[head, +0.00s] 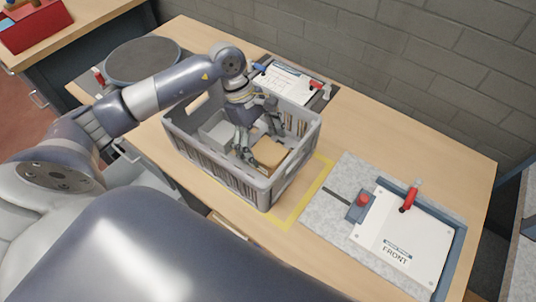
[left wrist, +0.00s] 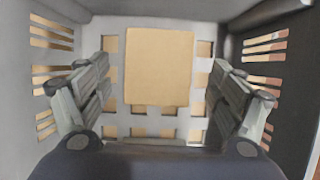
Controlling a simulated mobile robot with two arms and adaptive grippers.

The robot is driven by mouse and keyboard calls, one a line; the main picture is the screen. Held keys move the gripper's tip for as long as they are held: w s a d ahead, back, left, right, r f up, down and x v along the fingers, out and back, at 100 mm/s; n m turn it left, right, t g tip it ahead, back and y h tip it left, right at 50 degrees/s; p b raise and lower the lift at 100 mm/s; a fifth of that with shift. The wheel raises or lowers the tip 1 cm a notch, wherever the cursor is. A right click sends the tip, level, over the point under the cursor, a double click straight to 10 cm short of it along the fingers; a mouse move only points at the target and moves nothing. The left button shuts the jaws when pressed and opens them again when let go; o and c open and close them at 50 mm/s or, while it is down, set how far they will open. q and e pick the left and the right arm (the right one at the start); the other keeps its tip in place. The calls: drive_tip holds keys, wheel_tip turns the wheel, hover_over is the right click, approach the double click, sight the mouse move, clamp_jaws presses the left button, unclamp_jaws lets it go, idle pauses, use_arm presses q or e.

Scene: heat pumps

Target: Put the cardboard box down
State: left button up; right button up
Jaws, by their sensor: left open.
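The cardboard box (head: 270,153) is small and tan and lies inside the grey crate (head: 262,192) on the workbench. In the left wrist view the cardboard box (left wrist: 159,67) rests flat over the crate's slatted floor (left wrist: 150,130). My left gripper (head: 256,155) reaches down into the crate beside the box. In the left wrist view its fingers (left wrist: 160,95) are spread wide on both sides of the box, with gaps between them and it. My right gripper is not in view.
A white-grey container (head: 215,130) sits in the crate's left part. A white FRONT panel (head: 405,237) with a red handle and a red button (head: 363,199) lie to the right. A round dark turntable (head: 142,60) and a clipboard-like sheet (head: 287,82) are behind. Crate walls surround my gripper.

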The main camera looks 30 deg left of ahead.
sight(267, 151)
use_arm(q)
drive_tip(key=shift+p+x, duration=0.4)
drive_tip(key=shift+x, duration=1.3)
drive_tip(key=c, duration=1.2)
drive_tip(key=shift+c, duration=0.2)
